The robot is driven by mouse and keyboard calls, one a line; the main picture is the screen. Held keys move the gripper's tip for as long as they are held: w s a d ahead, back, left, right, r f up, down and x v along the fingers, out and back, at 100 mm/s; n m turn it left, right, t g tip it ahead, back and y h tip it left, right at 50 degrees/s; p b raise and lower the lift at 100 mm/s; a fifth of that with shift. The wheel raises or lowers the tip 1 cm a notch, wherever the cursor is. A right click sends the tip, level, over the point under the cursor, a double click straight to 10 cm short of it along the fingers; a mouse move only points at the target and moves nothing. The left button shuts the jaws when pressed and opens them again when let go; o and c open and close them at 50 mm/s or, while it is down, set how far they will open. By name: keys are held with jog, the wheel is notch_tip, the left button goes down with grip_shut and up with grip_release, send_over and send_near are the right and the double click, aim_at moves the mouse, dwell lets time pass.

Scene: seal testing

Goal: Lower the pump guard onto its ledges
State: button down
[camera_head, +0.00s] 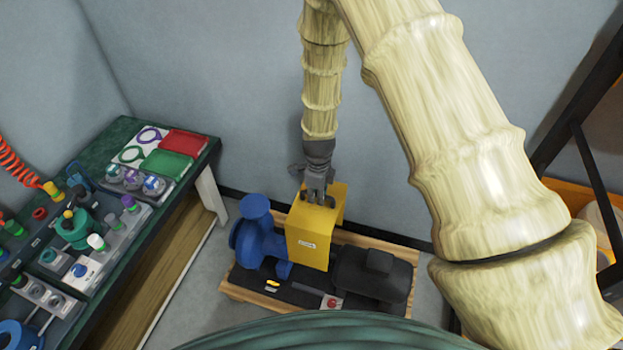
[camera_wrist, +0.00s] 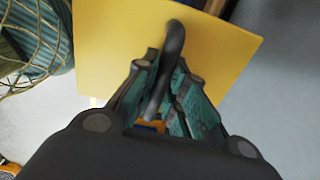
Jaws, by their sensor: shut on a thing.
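The pump guard (camera_head: 308,238) is a yellow box-shaped cover with a small white label on its front. It stands upright between the blue pump (camera_head: 258,240) and the dark motor (camera_head: 372,272). My gripper (camera_head: 317,196) is above the guard's top, shut on its black handle. In the wrist view my gripper (camera_wrist: 168,112) has its teal-padded fingers on either side of the black handle (camera_wrist: 174,50), over the yellow top (camera_wrist: 110,40). The ledges are hidden, and I cannot tell whether the guard touches them.
The pump set stands on a wooden pallet (camera_head: 262,303) on the floor. A green-topped bench (camera_head: 115,133) with trays, fittings and valves is at the left. A dark frame (camera_head: 577,130) stands at the right. The grey wall is close behind the pallet.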

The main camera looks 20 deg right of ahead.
jog(key=shift+w, duration=0.4)
jog(key=shift+f+b, duration=0.95)
jog(key=shift+f, duration=0.2)
jog(key=shift+f+b, duration=0.6)
jog(key=shift+f, duration=0.35)
notch_tip(320, 180, down, 9)
jog(key=b, duration=0.3)
jog(key=shift+b, duration=0.4)
dwell(1.1)
jog(key=shift+f, duration=0.2)
jog(key=shift+f+b, duration=1.35)
jog(key=shift+f, duration=1.4)
